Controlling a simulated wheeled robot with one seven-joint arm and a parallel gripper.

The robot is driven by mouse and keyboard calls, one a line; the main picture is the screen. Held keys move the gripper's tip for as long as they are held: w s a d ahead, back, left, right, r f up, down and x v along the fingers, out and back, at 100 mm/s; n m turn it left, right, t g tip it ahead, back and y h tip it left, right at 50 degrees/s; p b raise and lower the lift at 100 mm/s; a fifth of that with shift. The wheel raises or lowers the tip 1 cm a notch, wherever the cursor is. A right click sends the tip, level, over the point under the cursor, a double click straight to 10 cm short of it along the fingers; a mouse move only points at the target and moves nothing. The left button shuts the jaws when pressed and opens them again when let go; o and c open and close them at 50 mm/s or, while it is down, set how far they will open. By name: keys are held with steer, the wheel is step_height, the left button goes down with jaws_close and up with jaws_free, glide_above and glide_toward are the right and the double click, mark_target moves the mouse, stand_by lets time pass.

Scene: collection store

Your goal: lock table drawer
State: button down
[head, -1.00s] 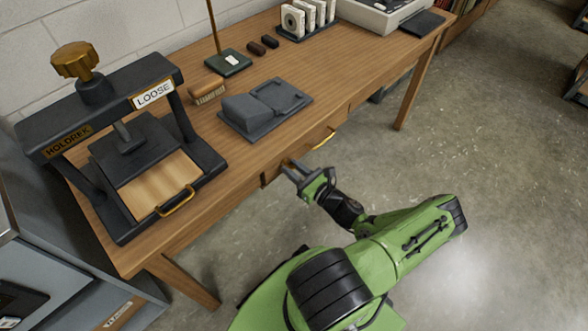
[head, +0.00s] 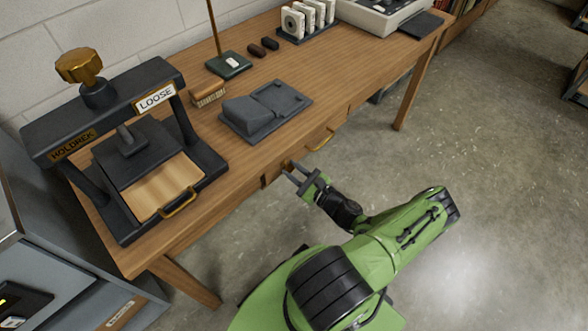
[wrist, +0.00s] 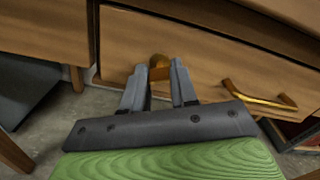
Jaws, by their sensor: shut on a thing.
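The table drawer shows its wooden front (wrist: 222,72) in the wrist view, with a brass bar handle (wrist: 258,97) to the right. The handle also shows in the head view (head: 320,140). The drawer looks closed. A small brass key or turn-piece (wrist: 160,62) sticks out of the front left of the handle. My gripper (wrist: 160,73) is shut on this brass piece, one finger on each side. In the head view my gripper (head: 288,173) is at the table's front edge. The fingers partly hide the brass piece, and its turn position is unclear.
A grey cabinet (head: 60,260) is at left.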

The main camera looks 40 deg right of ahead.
steer(key=n+p, duration=0.3)
steer(key=n, duration=0.9)
steer(key=shift+n, duration=0.4)
stand_by(0.3)
steer(key=c, duration=0.9)
jaws_free()
steer(key=s+p, duration=0.1)
steer(key=s, duration=0.7)
steer(key=s+p, duration=0.1)
steer(key=s, duration=0.6)
steer(key=shift+s+d, duration=0.2)
steer(key=shift+s, duration=0.2)
